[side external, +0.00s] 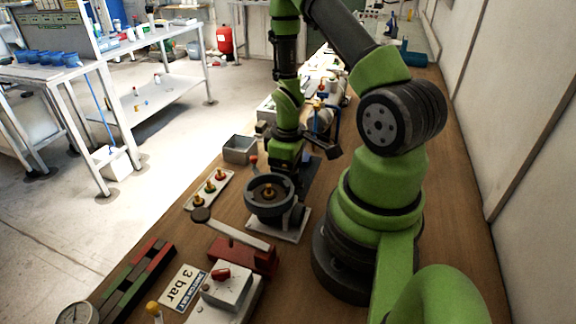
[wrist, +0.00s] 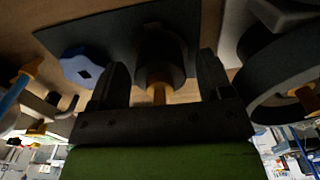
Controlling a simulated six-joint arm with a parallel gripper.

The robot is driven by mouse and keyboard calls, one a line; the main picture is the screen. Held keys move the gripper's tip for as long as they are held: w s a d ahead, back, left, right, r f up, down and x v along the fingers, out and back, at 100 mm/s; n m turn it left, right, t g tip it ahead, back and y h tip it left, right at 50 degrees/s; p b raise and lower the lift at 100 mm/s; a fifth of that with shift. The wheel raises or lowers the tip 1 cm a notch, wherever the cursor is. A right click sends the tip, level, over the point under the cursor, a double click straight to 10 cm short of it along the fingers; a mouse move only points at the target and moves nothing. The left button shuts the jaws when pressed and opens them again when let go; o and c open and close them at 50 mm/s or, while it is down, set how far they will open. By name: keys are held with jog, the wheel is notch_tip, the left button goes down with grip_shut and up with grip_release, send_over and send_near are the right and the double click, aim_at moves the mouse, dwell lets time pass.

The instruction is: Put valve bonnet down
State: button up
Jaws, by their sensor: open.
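What looks like the valve bonnet (wrist: 160,50), a dark round piece with a brass stem (wrist: 158,92), stands on a dark mat (wrist: 110,38) in the wrist view. My gripper (wrist: 162,78) is open, with one finger on each side of the bonnet and visible gaps between. In the side view my gripper (side external: 284,166) points down behind the round grey reactor body (side external: 268,208), over the dark mat (side external: 313,178); I cannot make out the bonnet there. A blue-grey lobed knob (wrist: 80,68) lies on the mat left of the bonnet.
The reactor body, with a brass piece in its middle, also shows close on the right in the wrist view (wrist: 262,92). A grey bin (side external: 240,150) and a white tray of coloured knobs (side external: 209,189) stand left. A red clamp with a lever (side external: 240,252) stands in front.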

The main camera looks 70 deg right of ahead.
notch_tip(320, 180, up, 12)
jog(key=shift+r, duration=0.1)
jog(key=w+a+r+m+t, duration=0.2)
jog(key=a+r+t, duration=0.2)
jog(key=a+r, duration=0.55)
jog(key=s+a+r+m+t+y, duration=0.2)
jog(key=s+a+r+t, duration=0.1)
jog(key=s+a+r, duration=0.3)
jog(key=shift+a+r, duration=0.65)
jog(key=shift+r, duration=0.2)
